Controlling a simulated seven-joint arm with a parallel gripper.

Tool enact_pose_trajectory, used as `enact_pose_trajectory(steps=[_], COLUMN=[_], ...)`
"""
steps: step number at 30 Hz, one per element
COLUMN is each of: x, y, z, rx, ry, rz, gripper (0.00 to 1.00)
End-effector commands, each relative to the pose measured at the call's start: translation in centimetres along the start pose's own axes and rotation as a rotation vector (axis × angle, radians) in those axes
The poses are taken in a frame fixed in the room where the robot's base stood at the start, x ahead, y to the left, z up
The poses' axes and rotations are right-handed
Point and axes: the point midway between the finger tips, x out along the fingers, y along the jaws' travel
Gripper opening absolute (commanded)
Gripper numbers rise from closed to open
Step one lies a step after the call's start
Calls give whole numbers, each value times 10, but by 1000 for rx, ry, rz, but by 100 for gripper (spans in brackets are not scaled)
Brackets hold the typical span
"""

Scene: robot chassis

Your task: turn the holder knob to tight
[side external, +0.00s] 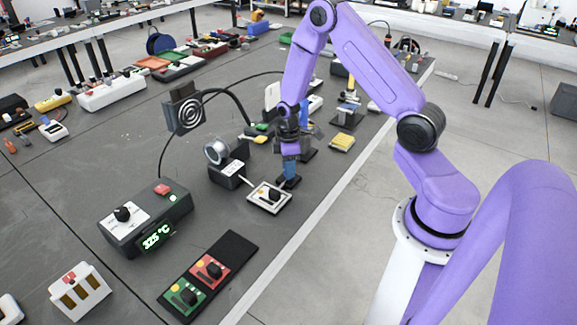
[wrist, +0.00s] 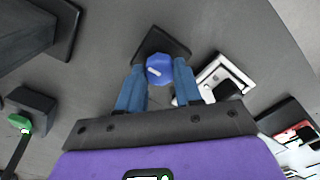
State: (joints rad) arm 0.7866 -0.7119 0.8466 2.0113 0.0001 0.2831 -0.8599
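A blue knob (wrist: 159,69) with a pale pointer mark stands on a dark base (wrist: 176,43) in the wrist view. I take it to be the holder knob. The two blue fingers of my gripper (wrist: 160,66) are apart, one on each side of the knob, with their inner edges very close to it. I cannot tell whether they touch it. In the side view my gripper (side external: 290,172) points straight down at the small dark base (side external: 289,182). The fingers hide the knob there.
A white-framed plate with a black knob (side external: 269,197) lies right beside the dark base. A dark stand with a round metal part (side external: 216,150) is to the left. A display box (side external: 147,217) and a dark strip with red and green panels (side external: 238,248) lie nearer the camera.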

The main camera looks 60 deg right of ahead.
Motion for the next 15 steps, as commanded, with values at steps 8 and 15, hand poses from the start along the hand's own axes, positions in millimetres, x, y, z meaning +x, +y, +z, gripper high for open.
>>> enact_pose_trajectory(steps=[8,15], x=[0,0], y=[0,0], z=[0,0], rx=[7,83], ry=[0,-1], rz=[0,-1], gripper=[4,4])
